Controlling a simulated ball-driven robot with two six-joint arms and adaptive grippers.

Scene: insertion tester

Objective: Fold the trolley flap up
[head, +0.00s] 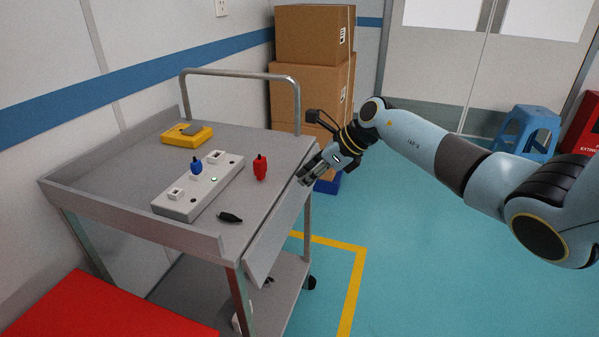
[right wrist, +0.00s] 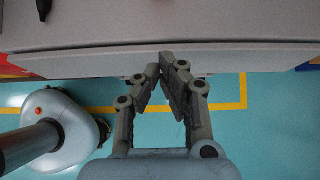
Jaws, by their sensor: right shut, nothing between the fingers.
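The grey metal trolley (head: 130,168) stands left of centre in the head view. Its flap (head: 277,232) hangs down along the right side, slanting below the level of the top. In the right wrist view the flap (right wrist: 80,62) is a grey band below the trolley's top edge. My left gripper is not in view.
On the trolley are a grey socket block (head: 200,190) with a blue plug (head: 196,165), a red plug (head: 260,167), a black piece (head: 230,217) and a yellow device (head: 187,134). Boxes (head: 300,95) stand behind.

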